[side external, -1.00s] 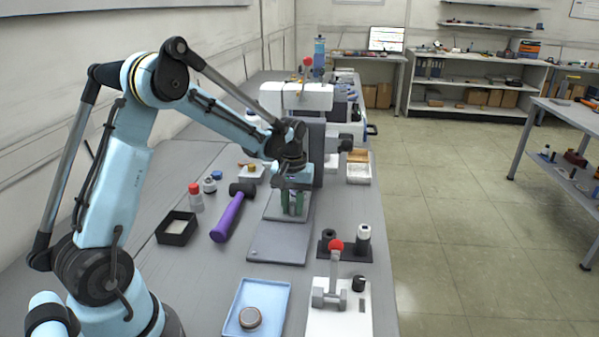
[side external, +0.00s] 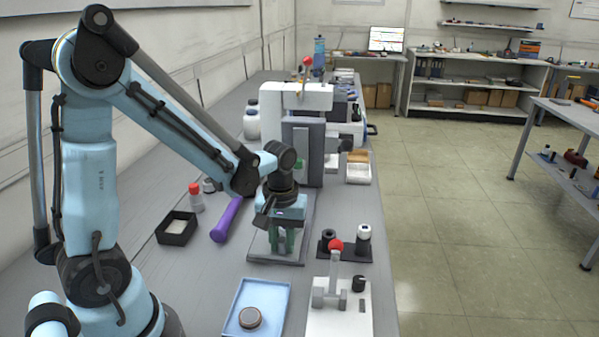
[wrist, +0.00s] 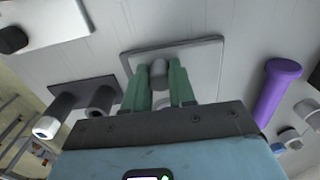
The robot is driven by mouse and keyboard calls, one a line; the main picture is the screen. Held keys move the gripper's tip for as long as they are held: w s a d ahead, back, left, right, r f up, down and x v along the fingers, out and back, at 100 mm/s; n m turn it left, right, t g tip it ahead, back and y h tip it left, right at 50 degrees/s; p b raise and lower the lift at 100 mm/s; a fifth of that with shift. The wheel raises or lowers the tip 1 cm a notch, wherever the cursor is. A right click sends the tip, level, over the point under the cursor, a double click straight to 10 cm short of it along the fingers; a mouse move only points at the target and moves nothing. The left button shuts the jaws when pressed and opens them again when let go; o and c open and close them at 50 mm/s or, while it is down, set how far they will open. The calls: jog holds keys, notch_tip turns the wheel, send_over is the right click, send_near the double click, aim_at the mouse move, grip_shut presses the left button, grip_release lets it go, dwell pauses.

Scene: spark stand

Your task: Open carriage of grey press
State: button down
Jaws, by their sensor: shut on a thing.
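The grey press (side external: 301,145) stands on the bench, with a white top and a grey upright column. Its flat grey carriage plate (side external: 262,257) lies in front of the column, out towards the near side. My gripper (side external: 281,240) points down over this plate, and its green fingers are shut. In the wrist view my gripper (wrist: 158,88) has its fingers around a short grey knob (wrist: 158,69) that stands up from the carriage plate (wrist: 208,52). The fingers hide part of the knob, and my wrist hides part of the plate in the side view.
A blue tray (side external: 276,290) with a round piece and a white lever fixture (side external: 325,318) with a red knob (side external: 336,245) stand nearer. A black holder (side external: 343,253) stands right.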

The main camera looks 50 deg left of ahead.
jog(key=c, duration=0.9)
grip_release()
jog(key=shift+r, duration=0.15)
notch_tip(320, 180, up, 12)
jog(key=shift+f, duration=0.1)
jog(key=s+d+m+t, duration=0.1)
jog(key=m+t, duration=0.1)
jog(key=m, duration=0.1)
jog(key=s+d+m+t, duration=0.1)
jog(key=d+m+t, duration=0.1)
jog(key=m, duration=0.1)
jog(key=s+d+m+t, duration=0.1)
jog(key=m+t, duration=0.2)
jog(key=shift+d+f, duration=0.25)
jog(key=shift+f, duration=0.15)
